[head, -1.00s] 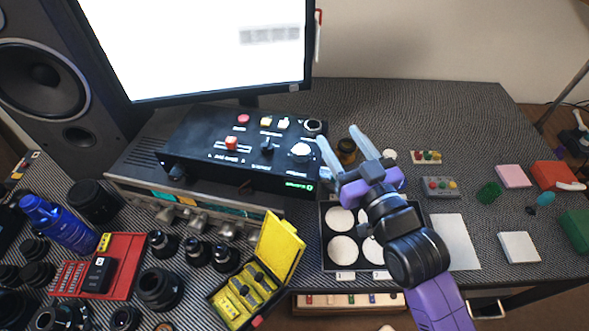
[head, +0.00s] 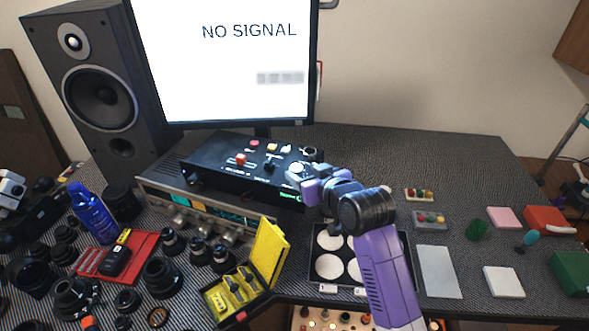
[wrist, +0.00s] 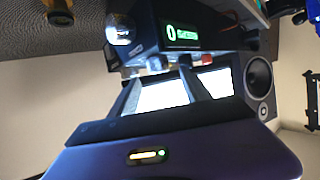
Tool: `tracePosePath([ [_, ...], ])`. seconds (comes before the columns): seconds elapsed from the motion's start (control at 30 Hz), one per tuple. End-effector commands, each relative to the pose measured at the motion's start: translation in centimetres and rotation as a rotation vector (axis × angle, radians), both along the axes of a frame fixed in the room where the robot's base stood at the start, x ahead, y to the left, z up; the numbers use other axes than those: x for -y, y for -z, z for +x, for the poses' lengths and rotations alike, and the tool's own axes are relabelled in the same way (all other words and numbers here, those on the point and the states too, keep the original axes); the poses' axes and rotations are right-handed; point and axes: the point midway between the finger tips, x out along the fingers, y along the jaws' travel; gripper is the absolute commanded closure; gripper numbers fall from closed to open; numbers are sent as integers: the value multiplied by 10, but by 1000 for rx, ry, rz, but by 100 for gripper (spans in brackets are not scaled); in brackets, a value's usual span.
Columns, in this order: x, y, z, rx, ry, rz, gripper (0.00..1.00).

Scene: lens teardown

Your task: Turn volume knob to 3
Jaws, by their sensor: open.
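A black control box (head: 225,172) stands on top of a silver receiver (head: 160,196). Its top carries a black knob (head: 268,162), a dark round knob (head: 309,153) and a pale, bright knob (head: 297,170) at the front right corner. I cannot read which knob is marked volume, or any scale. My gripper (head: 308,187) is at the box's front right corner, close to the pale knob.
A monitor (head: 225,60) stands behind the box, and a speaker (head: 100,85) at left. A yellow case (head: 268,258), lens parts and a tray with white discs (head: 328,265) lie in front. Small blocks are at right; the back right of the table is clear.

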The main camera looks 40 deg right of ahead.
Motion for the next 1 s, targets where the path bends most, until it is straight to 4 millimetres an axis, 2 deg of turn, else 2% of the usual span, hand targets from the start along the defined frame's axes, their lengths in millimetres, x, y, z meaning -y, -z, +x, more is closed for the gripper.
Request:
tracePosePath([
  [0.1,6,7,18,-1,-1,2,44],
  [0.33,14,18,42,1,-1,1,44],
  [0.73,17,22,49,1,0,0,44],
  [0.77,17,22,49,1,0,0,48],
  [1.0,17,22,49,1,0,0,95],
])
